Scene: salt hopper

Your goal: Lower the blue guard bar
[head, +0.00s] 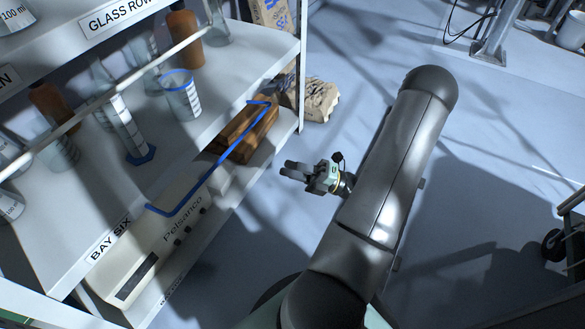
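The blue guard bar (208,180) is a thin rod with bent ends. It runs along the front of the shelf unit, from near the BAY SIX label to beside the brown wooden box. My gripper (287,169) is to the right of the bar's far half, over the open floor, with its fingers pointing left toward the shelves. A clear gap shows between the fingers and the bar in this view. The fingers look close together, and I cannot tell whether they are open or shut. Nothing visible is held in them.
Beakers, cylinders and brown bottles stand on the shelf (110,205) behind a pale rail (100,101). A Pelsanco device (150,255) and a brown wooden box (250,135) sit lower. A sack (318,100) lies beyond. A cart (570,235) stands right. Floor between is clear.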

